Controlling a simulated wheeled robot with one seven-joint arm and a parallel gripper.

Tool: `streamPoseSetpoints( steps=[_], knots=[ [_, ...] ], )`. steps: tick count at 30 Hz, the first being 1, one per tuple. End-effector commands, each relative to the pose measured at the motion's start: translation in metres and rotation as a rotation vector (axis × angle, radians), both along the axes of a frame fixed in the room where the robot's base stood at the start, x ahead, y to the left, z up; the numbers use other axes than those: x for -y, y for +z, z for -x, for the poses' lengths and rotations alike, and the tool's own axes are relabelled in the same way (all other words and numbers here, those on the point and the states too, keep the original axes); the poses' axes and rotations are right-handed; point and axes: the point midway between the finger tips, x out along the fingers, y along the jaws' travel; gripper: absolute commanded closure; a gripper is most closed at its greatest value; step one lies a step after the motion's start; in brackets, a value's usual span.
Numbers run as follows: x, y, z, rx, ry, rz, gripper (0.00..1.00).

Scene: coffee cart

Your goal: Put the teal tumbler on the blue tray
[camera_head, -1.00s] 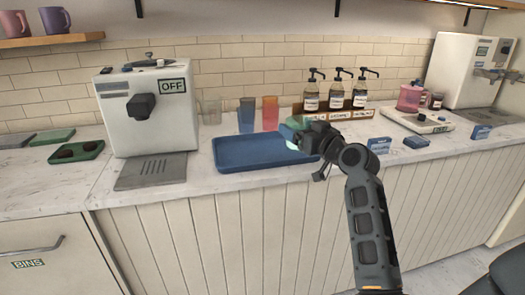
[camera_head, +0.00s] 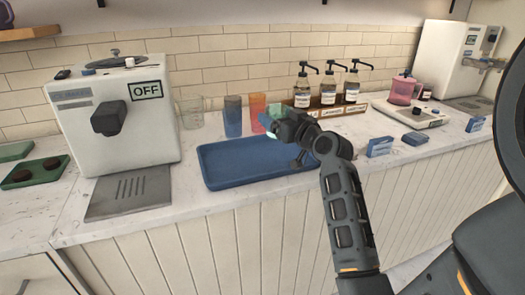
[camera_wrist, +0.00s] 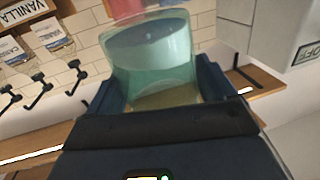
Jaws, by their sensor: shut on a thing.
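The teal tumbler (camera_wrist: 155,60) is translucent and sits between the two fingers of my gripper (camera_wrist: 165,95) in the wrist view, which is shut on it. In the head view my gripper (camera_head: 278,122) is over the back right part of the blue tray (camera_head: 222,180). Only a small teal patch of the tumbler (camera_head: 299,132) shows there, mostly hidden by the gripper. The tumbler appears held above the tray, though the exact gap cannot be told. The visible part of the tray is empty.
A clear tumbler (camera_head: 191,112), a blue tumbler (camera_head: 233,116) and an orange tumbler (camera_head: 257,112) stand behind the tray. A rack of pump bottles (camera_head: 345,107) is at the back right. A white machine (camera_head: 125,120) marked OFF stands left of the tray.

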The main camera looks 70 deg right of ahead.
Motion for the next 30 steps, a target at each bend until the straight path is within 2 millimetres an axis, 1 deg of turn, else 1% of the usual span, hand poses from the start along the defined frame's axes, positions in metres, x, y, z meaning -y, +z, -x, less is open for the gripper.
streamPoseSetpoints(
  steps=[1, 6, 9, 12, 16, 21, 24, 30],
  knots=[
    [-0.011, -0.005, -0.003, -0.002, 0.001, -0.003, 0.55],
    [-0.042, -0.024, -0.01, 0.001, 0.001, -0.003, 0.55],
    [-0.055, -0.033, -0.014, 0.0, 0.0, -0.001, 0.55],
    [-0.063, -0.037, -0.016, 0.001, 0.0, 0.0, 0.55],
    [-0.065, -0.044, -0.017, 0.002, -0.001, 0.001, 0.55],
    [-0.065, -0.068, -0.017, 0.002, -0.001, -0.001, 0.55],
    [-0.065, -0.078, -0.017, 0.001, -0.002, 0.0, 0.55],
    [-0.065, -0.08, -0.017, 0.002, -0.001, 0.002, 0.55]
  ],
)
